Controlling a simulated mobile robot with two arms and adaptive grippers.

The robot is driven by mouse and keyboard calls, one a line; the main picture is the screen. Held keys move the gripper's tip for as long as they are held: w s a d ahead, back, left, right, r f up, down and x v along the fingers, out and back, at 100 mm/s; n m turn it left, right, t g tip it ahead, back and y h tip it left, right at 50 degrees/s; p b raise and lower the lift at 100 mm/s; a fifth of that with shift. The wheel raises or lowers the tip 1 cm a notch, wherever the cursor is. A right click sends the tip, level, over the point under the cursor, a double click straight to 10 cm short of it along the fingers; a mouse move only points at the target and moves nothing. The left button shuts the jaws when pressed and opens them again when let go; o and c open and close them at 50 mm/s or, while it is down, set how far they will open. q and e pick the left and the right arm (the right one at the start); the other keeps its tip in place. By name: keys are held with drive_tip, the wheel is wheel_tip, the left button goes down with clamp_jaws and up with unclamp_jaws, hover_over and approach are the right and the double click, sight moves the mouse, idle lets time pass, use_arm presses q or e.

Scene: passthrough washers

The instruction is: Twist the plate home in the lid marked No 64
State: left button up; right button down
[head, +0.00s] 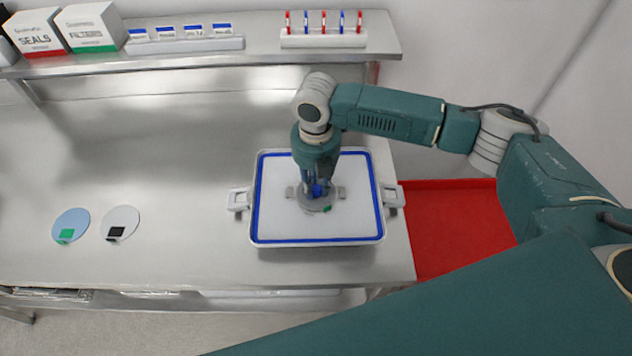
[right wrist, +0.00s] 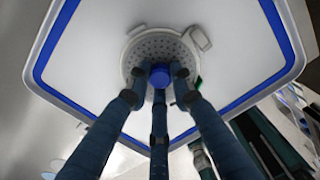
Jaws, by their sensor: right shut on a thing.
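The white lid (head: 275,215) with a blue seal around its edge lies on the steel bench; it fills much of the right wrist view (right wrist: 85,60). The round, grey, perforated plate (right wrist: 160,47) sits at the lid's round fitting, with a blue knob (right wrist: 160,75) in its middle. My right gripper (head: 317,190) points down over it, its three fingers closed around the knob. The fingers hide part of the plate, so I cannot tell how fully it is seated. A small green mark (head: 327,208) shows at the plate's near edge. I cannot read any number on the lid. My left gripper is out of view.
A blue disc (head: 70,222) with a green tag and a white disc (head: 123,219) with a black tag lie at left. The back shelf (head: 270,52) holds boxes, cards and a rack of red and blue pens (head: 323,40). A red mat (head: 450,220) lies right of the bench.

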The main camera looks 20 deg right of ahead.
drive_tip(key=shift+m+p, duration=0.95)
drive_tip(key=shift+m, duration=0.05)
drive_tip(key=c, duration=1.4)
unclamp_jaws()
drive_tip(key=shift+c, duration=0.2)
drive_tip(key=shift+o, duration=0.5)
drive_tip(key=o, duration=0.4)
